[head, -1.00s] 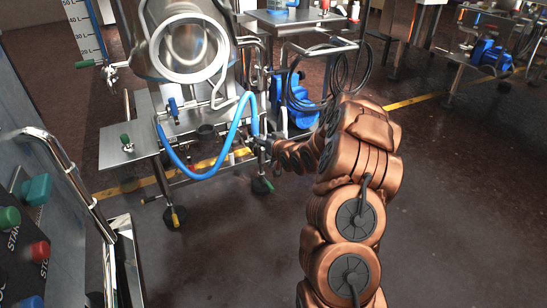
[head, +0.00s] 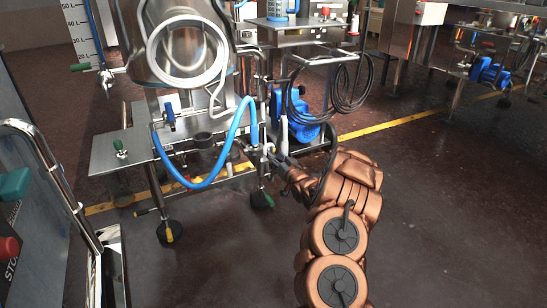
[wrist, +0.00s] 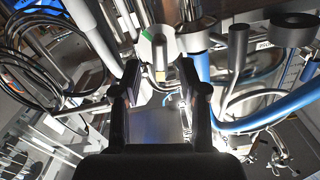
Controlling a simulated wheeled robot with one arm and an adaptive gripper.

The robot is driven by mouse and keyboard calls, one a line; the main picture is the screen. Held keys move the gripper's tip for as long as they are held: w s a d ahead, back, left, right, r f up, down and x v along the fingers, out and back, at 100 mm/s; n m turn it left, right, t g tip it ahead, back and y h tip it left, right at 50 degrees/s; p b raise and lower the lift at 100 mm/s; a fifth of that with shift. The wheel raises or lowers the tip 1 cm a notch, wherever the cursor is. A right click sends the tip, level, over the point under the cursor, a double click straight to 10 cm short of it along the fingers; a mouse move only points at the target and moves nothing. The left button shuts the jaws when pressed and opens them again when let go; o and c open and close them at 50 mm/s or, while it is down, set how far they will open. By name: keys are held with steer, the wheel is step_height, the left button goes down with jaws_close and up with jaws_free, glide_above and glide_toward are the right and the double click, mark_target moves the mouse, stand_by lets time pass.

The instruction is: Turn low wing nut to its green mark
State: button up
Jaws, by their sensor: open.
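In the wrist view, a silver metal fitting (wrist: 156,48) lies just beyond my fingertips, near the top centre. It looks like the low wing nut, but its wings cannot be told clearly. My gripper (wrist: 159,80) is open and empty, one black finger on each side of the fitting's lower end; contact cannot be told. In the head view my gripper (head: 270,152) is small, beside the pipework right of the blue hose; the nut cannot be made out there.
A blue hose (head: 207,184) loops left of my gripper and also shows in the wrist view (wrist: 270,112). A steel vessel (head: 178,45) stands above a side table (head: 112,158). Black cables (head: 351,88) and a blue pump (head: 307,128) are behind. Open floor lies right.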

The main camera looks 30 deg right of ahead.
mark_target(273, 153)
steer(key=shift+w+d+b, duration=0.15)
steer(key=shift+w+b, duration=0.25)
steer(key=shift+w, duration=1.1)
jaws_close()
